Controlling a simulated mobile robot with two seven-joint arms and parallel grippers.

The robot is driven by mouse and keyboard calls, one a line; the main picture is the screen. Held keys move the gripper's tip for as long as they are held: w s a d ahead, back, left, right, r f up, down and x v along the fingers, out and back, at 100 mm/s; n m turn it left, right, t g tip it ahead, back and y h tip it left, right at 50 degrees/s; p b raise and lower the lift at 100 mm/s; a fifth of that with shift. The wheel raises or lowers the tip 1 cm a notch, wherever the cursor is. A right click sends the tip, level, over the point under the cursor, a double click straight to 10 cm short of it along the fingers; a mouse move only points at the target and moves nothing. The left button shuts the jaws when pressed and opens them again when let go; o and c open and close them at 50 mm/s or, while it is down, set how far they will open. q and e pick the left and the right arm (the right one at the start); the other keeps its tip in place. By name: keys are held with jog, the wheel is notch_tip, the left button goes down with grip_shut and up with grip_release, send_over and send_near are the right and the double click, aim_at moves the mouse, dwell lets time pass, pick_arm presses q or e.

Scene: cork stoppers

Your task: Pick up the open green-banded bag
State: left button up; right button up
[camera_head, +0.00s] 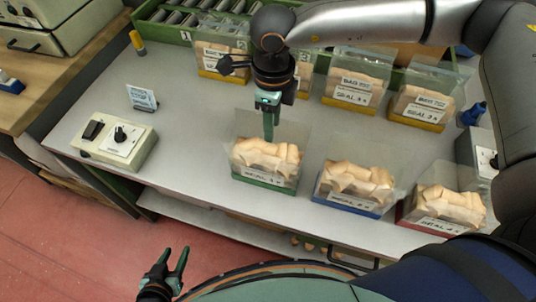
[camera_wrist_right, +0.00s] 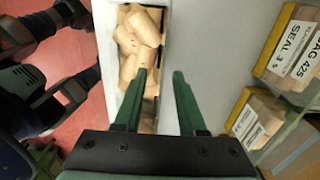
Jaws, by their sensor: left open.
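The open green-banded bag (camera_head: 265,163) stands upright on the grey bench, in the front row at the left. It is clear, filled with tan corks, with a white label and a green band low on its front. My right gripper (camera_head: 269,125) points down just behind and above it. In the right wrist view the right gripper (camera_wrist_right: 162,72) is open, its fingers straddling the edge of the cork-filled bag (camera_wrist_right: 138,48). I cannot tell whether they touch it. My left gripper (camera_head: 174,262) is open and empty, low over the floor in front of the bench.
A blue-banded bag (camera_head: 355,187) and a red-banded bag (camera_head: 446,208) stand to the right. Yellow-banded bags (camera_head: 352,90) stand behind, by a green rack (camera_head: 170,32). A switch box (camera_head: 115,140) and a small card stand (camera_head: 142,98) are at left. The bench's middle left is clear.

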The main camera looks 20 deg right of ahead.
grip_shut()
dwell(0.3)
dwell(1.1)
